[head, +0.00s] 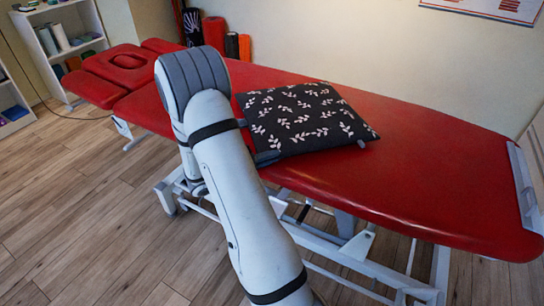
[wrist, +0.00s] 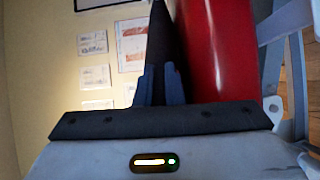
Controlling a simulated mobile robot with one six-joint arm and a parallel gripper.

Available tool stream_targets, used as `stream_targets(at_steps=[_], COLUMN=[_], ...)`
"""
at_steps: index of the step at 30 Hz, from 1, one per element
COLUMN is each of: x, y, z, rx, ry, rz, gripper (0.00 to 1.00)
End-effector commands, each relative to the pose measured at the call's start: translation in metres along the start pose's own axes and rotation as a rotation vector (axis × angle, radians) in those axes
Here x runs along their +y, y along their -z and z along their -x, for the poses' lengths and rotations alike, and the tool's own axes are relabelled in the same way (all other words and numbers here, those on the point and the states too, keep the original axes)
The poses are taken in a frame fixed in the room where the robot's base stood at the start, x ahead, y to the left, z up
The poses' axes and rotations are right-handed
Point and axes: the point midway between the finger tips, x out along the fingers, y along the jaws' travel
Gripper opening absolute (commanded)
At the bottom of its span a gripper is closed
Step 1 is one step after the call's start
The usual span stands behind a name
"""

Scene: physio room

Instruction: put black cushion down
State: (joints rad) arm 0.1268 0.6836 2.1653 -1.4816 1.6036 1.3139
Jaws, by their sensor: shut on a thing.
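The black cushion (head: 305,118) with a pale leaf pattern is over the middle of the red treatment table (head: 430,175) in the head view. It looks nearly flat, and I cannot tell whether its underside fully touches the table. In the wrist view the dark cushion (wrist: 159,45) shows edge-on, beside the red table top (wrist: 215,50). My gripper (wrist: 160,80) is shut on the cushion's near edge. In the head view my arm hides most of the gripper, and only a dark part shows at the cushion's near left corner.
The red table is bare to the right of the cushion. Its face-hole headrest (head: 127,62) is at the far left. A white shelf (head: 62,40) stands at the back left. Dark and orange rolls (head: 232,45) stand by the wall behind the table.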

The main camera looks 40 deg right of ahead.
Motion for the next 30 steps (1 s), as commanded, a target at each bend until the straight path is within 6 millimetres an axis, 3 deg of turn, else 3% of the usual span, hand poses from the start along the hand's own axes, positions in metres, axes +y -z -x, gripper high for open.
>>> stream_targets(at_steps=[6,7,14,23,30], x=[-0.003,-0.002,-0.002,0.002,0.001], y=[0.0,0.0,0.0,0.0,0.001], z=[0.0,0.0,0.001,0.001,0.042], rx=[0.001,0.001,0.001,0.002,0.008], ry=[-0.002,0.0,0.0,0.0,0.0], rz=[-0.002,0.0,0.0,0.0,0.0], gripper=[0.0,0.11,0.3,0.3,0.3])
